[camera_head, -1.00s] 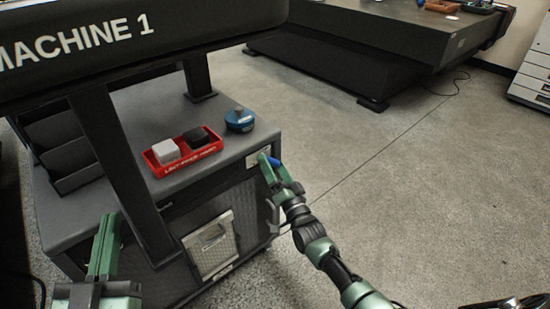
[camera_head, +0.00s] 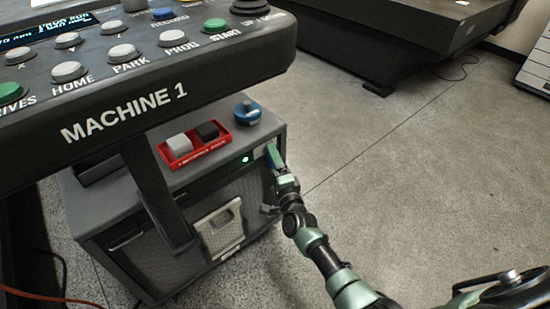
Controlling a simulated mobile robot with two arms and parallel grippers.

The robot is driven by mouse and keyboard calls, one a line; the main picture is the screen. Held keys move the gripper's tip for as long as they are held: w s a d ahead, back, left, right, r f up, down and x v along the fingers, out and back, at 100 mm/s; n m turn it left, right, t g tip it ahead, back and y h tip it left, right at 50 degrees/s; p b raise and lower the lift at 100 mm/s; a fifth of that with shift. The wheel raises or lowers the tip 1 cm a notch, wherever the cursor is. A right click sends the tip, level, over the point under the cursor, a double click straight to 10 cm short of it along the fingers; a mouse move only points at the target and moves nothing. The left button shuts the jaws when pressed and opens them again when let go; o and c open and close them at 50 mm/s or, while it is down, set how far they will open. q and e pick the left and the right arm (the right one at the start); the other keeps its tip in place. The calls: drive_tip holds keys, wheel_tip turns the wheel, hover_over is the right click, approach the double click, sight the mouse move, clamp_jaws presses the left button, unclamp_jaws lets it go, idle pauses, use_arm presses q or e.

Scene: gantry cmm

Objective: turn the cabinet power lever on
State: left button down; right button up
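The grey cabinet (camera_head: 228,183) stands under the MACHINE 1 console. A small green light (camera_head: 246,159) glows on the upper right of its front face. My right gripper (camera_head: 272,158) is at the cabinet's upper right front corner, beside a pale plate (camera_head: 261,152). The power lever is not clearly visible; the gripper covers that spot. I cannot tell whether its fingers are open or shut, or whether they touch the lever. My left gripper is not in view.
The console (camera_head: 150,90) with several buttons overhangs the cabinet. A red tray (camera_head: 214,147) with a white and a dark block and a blue round object (camera_head: 247,112) sit on the cabinet top. A latched panel (camera_head: 220,228) is on the front.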

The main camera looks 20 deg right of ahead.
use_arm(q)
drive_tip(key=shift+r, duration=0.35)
use_arm(e)
drive_tip(key=shift+f+m, duration=0.1)
drive_tip(key=shift+m, duration=0.3)
drive_tip(key=o, duration=2.1)
drive_tip(key=shift+c, duration=0.2)
drive_tip(key=shift+s, duration=0.15)
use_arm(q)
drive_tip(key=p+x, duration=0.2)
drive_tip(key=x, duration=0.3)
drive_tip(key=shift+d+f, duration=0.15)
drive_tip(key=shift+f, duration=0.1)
use_arm(e)
drive_tip(key=s, duration=0.7)
drive_tip(key=shift+s+a, duration=0.25)
drive_tip(key=shift+s, duration=0.05)
